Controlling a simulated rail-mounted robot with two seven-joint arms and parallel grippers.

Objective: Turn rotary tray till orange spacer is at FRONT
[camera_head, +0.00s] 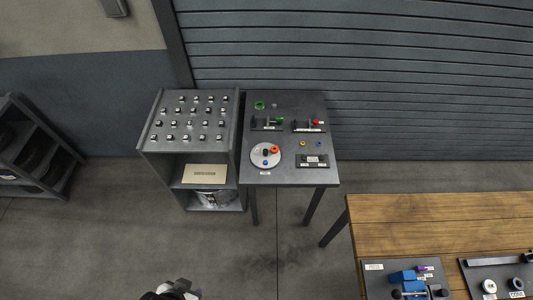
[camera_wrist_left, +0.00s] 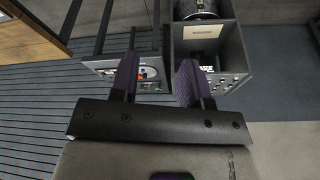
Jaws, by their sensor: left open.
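The rotary tray (camera_head: 257,160) is a round white disc at the front left of the dark table. The orange spacer (camera_head: 275,149) is on its right, slightly rear side. A dark piece (camera_head: 265,152) is near its middle and a blue piece (camera_head: 265,163) is near its front edge. A small white label (camera_head: 265,173), too small to read, is on the table in front of the tray. My left gripper (camera_head: 172,291) is at the bottom edge, far from the tray. Its fingers (camera_wrist_left: 160,80) are apart and empty in the left wrist view. My right gripper is out of view.
The dark table (camera_head: 290,178) also bears holders with green and red parts and several small rings. A grey rack (camera_head: 190,92) with several studs stands against its left side. A wooden bench (camera_head: 430,205) is at the lower right. Open floor lies in front.

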